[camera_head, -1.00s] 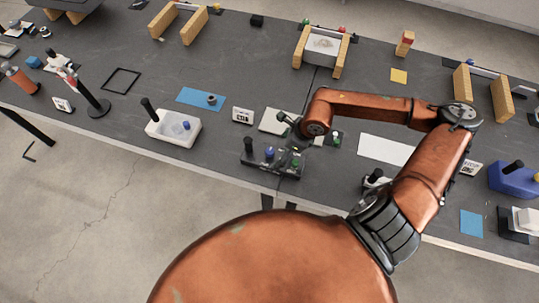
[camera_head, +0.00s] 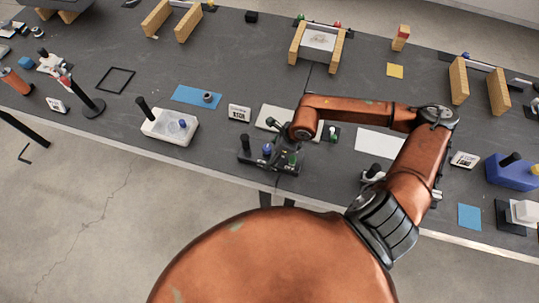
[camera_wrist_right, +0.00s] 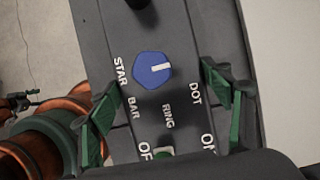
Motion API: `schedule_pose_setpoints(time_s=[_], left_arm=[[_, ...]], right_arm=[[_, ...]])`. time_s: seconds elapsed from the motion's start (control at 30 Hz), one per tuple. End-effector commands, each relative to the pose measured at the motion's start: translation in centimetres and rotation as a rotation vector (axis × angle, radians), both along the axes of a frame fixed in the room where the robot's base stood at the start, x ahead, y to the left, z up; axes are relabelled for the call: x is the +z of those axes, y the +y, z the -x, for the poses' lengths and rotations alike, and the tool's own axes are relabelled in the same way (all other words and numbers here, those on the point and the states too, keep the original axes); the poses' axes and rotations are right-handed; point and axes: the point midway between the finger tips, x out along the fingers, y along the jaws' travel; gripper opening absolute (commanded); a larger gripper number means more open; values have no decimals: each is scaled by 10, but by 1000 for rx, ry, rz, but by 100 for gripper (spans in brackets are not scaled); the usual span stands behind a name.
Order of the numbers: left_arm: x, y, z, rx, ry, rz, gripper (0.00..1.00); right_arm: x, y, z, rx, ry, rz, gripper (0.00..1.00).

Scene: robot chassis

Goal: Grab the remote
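The remote (camera_head: 257,161) is a dark box lying near the front edge of the dark table. It carries a black stick and a blue knob. In the right wrist view the remote (camera_wrist_right: 185,35) fills the middle, with the blue knob, the labels STAR, BAR, RING, DOT and a switch at the bottom edge. My right gripper (camera_wrist_right: 160,115) is open, with one green-padded finger near each long side of the remote; contact cannot be told. In the head view the right gripper (camera_head: 287,145) is over the remote's right end, partly hidden by its wrist. My left gripper is not in view.
A white box with a stick (camera_head: 170,127) stands left of the remote. A white plate (camera_head: 270,117) and a small label card (camera_head: 239,113) lie behind it. A blue box (camera_head: 511,173) is at the right. A white sheet (camera_head: 380,143) lies under my right arm.

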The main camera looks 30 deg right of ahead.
Motion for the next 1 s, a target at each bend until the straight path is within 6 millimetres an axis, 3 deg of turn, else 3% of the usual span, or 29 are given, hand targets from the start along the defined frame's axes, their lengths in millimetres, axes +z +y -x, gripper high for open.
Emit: schedule_pose_setpoints(time_s=[0.47,0.77,1.0], left_arm=[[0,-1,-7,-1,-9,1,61],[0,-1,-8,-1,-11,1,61],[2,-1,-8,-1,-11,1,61]], right_arm=[[0,0,0,0,0,0,37],[2,0,-1,0,-2,-1,36],[22,0,-1,1,-5,0,36]])
